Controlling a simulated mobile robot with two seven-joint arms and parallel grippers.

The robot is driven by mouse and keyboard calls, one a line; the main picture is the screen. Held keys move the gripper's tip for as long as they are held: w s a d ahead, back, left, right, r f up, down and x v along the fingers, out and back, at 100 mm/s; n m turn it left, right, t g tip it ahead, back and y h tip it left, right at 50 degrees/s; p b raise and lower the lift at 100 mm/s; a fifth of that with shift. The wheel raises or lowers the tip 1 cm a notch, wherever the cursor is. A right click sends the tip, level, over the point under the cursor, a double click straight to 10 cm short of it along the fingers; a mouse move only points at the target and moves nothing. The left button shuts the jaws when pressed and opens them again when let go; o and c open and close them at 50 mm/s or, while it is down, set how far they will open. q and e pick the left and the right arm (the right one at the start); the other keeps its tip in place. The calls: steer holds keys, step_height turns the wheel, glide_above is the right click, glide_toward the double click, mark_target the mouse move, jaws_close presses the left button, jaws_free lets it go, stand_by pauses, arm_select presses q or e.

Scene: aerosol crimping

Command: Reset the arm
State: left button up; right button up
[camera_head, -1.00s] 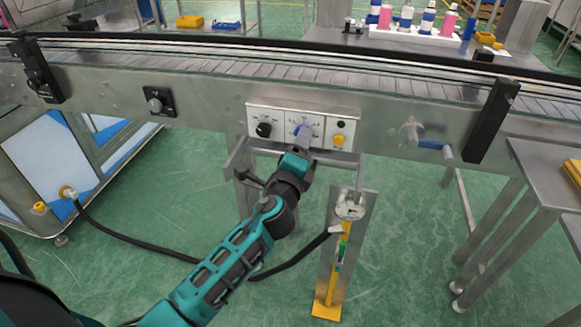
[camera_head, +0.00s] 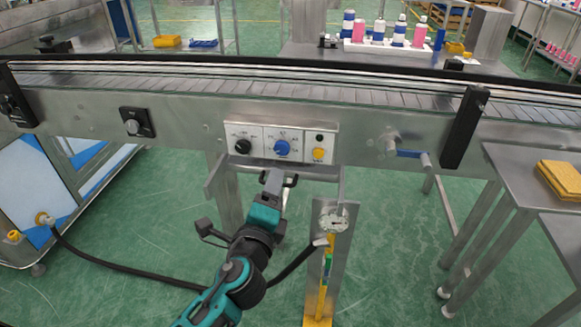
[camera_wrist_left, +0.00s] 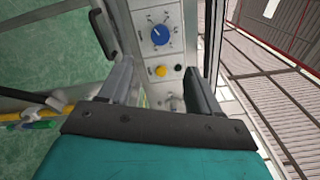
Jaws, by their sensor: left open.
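My left gripper (camera_head: 279,182) is in front of and below the control panel (camera_head: 262,153) on the conveyor's side, apart from it. In the left wrist view its two fingers (camera_wrist_left: 162,84) are spread with nothing between them. The panel carries a black knob (camera_head: 242,147), a blue knob (camera_head: 282,148) and a yellow button (camera_head: 318,154). The blue knob shows uncovered in the left wrist view (camera_wrist_left: 160,35), beyond the fingertips. My right gripper is in neither view.
The conveyor (camera_head: 400,126) runs across the view. A post with a round gauge (camera_head: 333,220) stands right of my arm. A side table with yellow pieces (camera_head: 562,178) is at the right. A black hose (camera_head: 120,265) hangs at the left. A tray of bottles (camera_head: 385,49) sits behind.

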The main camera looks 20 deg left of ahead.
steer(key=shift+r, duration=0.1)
arm_select(q)
steer(key=s+d+f+n+g+h+p, duration=0.2)
steer(key=s+f+n+g+h+p, duration=0.1)
steer(key=s+f+n, duration=0.3)
steer(key=s+d+f+n+g+h+p, duration=0.2)
steer(key=s+f+n+g+h+p, duration=0.1)
steer(key=s+f+n, duration=0.3)
steer(key=s+n, duration=0.2)
steer(key=n, duration=0.2)
steer(key=shift+s+d+f, duration=0.3)
steer(key=shift+s, duration=0.05)
steer(key=shift+s+d+f+n+g, duration=0.1)
steer(key=shift+s+f+n+g, duration=0.1)
steer(key=shift+s+n+g, duration=0.15)
steer(key=shift+c, duration=0.3)
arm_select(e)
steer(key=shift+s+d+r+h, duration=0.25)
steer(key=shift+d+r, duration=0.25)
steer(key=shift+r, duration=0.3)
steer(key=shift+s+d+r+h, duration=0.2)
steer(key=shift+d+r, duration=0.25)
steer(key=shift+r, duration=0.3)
